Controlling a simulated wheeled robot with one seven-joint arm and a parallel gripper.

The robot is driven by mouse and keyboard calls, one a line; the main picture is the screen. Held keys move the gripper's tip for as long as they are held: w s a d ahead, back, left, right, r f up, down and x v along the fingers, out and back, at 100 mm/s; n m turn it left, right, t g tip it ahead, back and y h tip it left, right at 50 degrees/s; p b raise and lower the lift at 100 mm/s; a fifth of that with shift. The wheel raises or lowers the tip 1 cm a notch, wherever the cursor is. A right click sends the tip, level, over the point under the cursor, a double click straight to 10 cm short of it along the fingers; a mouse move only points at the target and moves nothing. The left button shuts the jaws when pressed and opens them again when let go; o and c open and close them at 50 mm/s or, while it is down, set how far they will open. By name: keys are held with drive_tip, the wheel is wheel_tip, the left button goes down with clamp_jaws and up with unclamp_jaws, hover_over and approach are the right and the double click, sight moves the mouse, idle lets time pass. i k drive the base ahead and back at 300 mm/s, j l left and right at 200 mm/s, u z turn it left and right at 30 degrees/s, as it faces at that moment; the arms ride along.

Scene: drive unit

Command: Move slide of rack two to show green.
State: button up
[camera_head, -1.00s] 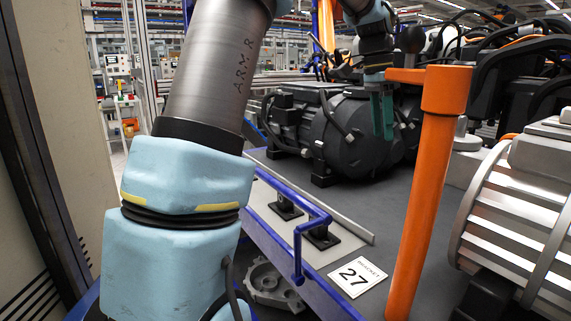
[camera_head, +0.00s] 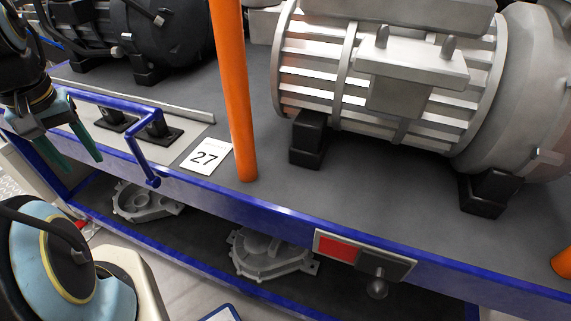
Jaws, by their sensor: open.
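A slide indicator with a grey sliding plate (camera_head: 385,262) and a round grey knob (camera_head: 377,287) is fixed to the blue front edge of the rack (camera_head: 440,268). Its window shows red (camera_head: 337,247) at the left; the plate covers the right part. No green shows. My gripper (camera_head: 72,140) is at the upper left, far from the slide. Its green fingers are apart with nothing between them.
A blue bar handle (camera_head: 145,150) sticks out from the rack near my gripper. An orange post (camera_head: 234,95) stands on the shelf. A large silver motor (camera_head: 390,80) sits behind the slide. Grey castings (camera_head: 268,255) lie on the lower shelf. The space in front of the slide looks clear.

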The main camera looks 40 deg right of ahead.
sight(383, 266)
drive_tip(key=k+j, duration=0.4)
drive_tip(key=k, duration=0.15)
drive_tip(key=z, duration=1.55)
